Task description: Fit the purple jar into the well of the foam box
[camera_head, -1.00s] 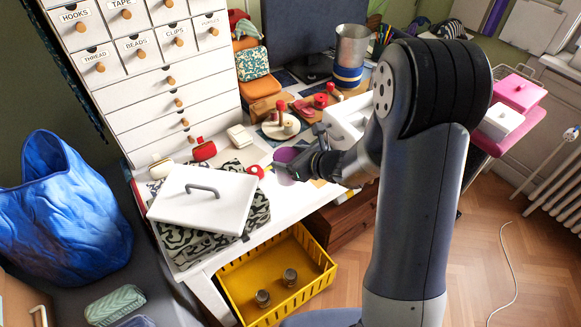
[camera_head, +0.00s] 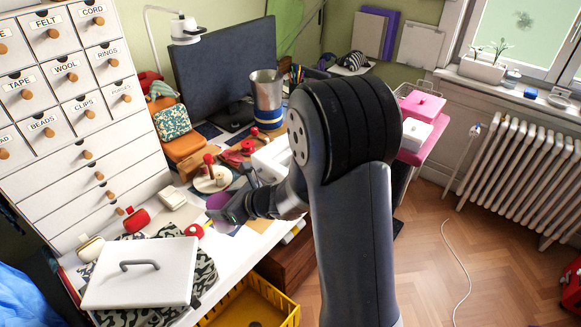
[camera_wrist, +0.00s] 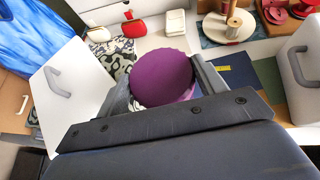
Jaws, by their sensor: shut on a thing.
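The purple jar (camera_wrist: 163,78) is between the two fingers of my gripper (camera_wrist: 164,84), with its round purple top facing the wrist camera. In the head view the jar (camera_head: 217,201) is held above the white desk, in front of the spools, and my gripper (camera_head: 222,212) partly covers it. A white lid-like panel with a grey handle (camera_head: 140,272) lies on a black-and-white patterned bag to the left. A white box (camera_head: 272,158) stands behind my arm; in the wrist view this box (camera_wrist: 305,85) has a handle on its side. No well shows, and I cannot tell which is the foam box.
Red and cream purses (camera_head: 137,220) and spools on stands (camera_head: 213,180) are on the desk beyond the jar. A drawer cabinet (camera_head: 75,130) rises at the left. A yellow crate (camera_head: 250,305) is below the desk edge. Floor at right is open.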

